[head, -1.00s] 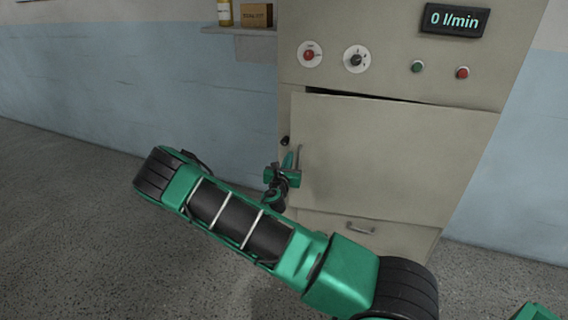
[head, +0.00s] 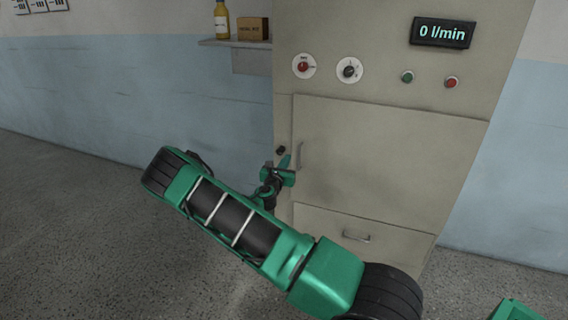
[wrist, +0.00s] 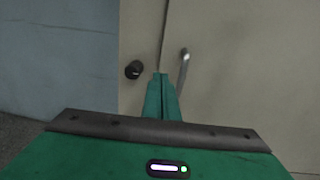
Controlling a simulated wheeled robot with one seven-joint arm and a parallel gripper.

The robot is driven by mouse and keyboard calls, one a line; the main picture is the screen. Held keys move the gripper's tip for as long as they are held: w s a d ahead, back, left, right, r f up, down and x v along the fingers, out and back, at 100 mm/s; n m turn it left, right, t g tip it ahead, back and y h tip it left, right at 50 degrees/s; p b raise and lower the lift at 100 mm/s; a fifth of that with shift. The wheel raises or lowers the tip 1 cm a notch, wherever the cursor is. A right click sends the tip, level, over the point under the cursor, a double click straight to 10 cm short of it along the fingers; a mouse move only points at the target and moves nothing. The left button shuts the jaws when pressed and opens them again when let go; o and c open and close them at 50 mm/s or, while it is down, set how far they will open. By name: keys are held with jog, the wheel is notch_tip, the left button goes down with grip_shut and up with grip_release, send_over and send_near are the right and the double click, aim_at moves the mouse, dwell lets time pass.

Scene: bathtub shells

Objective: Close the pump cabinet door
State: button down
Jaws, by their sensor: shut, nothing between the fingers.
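The pump cabinet door (head: 385,155) is a beige panel on the cabinet front. In the head view it looks flush with the frame, with only thin seams along its edges. Its vertical bar handle (head: 299,156) is near its left edge, and the handle also shows in the wrist view (wrist: 183,68). A dark round knob (wrist: 133,70) is on the frame left of the door seam. My gripper (head: 285,162) is shut and empty, at the door's left edge beside the handle. In the wrist view its fingertips point at the seam between knob and handle; contact cannot be told.
Above the door are a display (head: 443,33) reading 0 l/min, a red dial (head: 303,66), a black dial (head: 349,70), a green button (head: 407,77) and a red button (head: 451,82). A drawer (head: 365,228) is below. A shelf (head: 232,43) is at left.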

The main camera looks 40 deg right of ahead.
jog(key=v, duration=1.3)
jog(key=shift+w+a, duration=0.25)
jog(key=shift+a, duration=0.15)
jog(key=s+d+r+m+g+y, duration=0.2)
jog(key=s+d+m+g, duration=0.3)
jog(key=s+m, duration=0.5)
jog(key=s+d+r+m+g+y, duration=0.1)
jog(key=s+d+m+g+y, duration=0.15)
jog(key=s+m+g, duration=0.6)
jog(key=s+a+r+m+t+y, duration=0.1)
jog(key=s+a+r+m+y, duration=0.4)
jog(key=s+a, duration=0.3)
jog(key=s+a+r+m+t+y, duration=0.1)
jog(key=s+a+r+m+y, duration=0.4)
jog(key=s, duration=1)
jog(key=a+r+m, duration=0.3)
jog(key=shift+s+t, duration=0.3)
jog(key=shift+t, duration=0.05)
jog(key=shift+a, duration=0.1)
